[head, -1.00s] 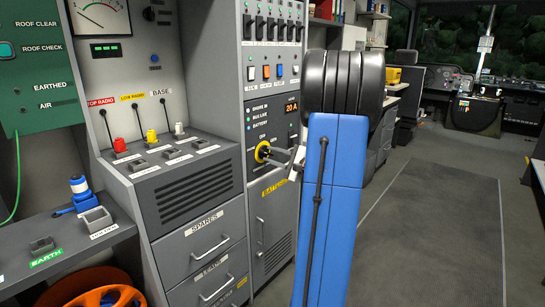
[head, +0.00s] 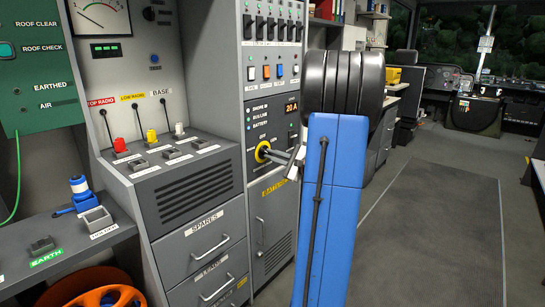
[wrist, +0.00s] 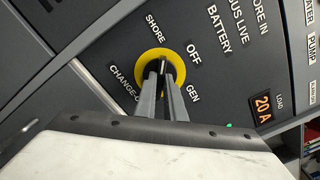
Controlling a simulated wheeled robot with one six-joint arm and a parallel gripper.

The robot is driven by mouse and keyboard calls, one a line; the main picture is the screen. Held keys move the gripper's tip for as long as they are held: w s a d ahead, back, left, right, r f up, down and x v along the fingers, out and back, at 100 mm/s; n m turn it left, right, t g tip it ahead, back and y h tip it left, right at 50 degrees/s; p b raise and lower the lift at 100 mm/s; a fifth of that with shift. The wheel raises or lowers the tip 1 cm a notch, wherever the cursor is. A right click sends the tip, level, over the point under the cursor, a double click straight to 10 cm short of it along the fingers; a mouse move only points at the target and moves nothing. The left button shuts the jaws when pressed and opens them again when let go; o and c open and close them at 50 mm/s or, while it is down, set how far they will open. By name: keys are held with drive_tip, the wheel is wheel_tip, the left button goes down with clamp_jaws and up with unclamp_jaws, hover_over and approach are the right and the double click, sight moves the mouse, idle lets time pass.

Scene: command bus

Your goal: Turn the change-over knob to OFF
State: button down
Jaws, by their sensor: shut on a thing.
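The change-over knob has a yellow round collar (head: 259,152) and sits on the grey panel below the 20 A display. In the wrist view the collar (wrist: 142,66) lies around my two dark fingers, with SHORE, OFF and GEN printed around it. My gripper (head: 268,152) is shut on the knob, and its fingertips also show in the wrist view (wrist: 163,72). The fingers hide most of the knob. A small pale mark shows between the fingertips, nearer the gap between SHORE and OFF; its exact setting is hard to tell.
A row of rocker switches (head: 273,72) and black breakers sit above the knob. The 20 A display (head: 292,108) is up to its right. A battery cabinet door (head: 271,227) is below. A console with coloured levers (head: 150,136) stands left. The floor (head: 430,240) at right is clear.

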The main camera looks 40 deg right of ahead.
drive_tip(key=shift+f+m, duration=0.1)
drive_tip(key=shift+m, duration=4.7)
drive_tip(key=c, duration=1.8)
unclamp_jaws()
drive_tip(key=shift+c, duration=0.2)
drive_tip(key=s+d, duration=0.1)
drive_tip(key=s, duration=1.6)
drive_tip(key=shift+s+d, duration=0.2)
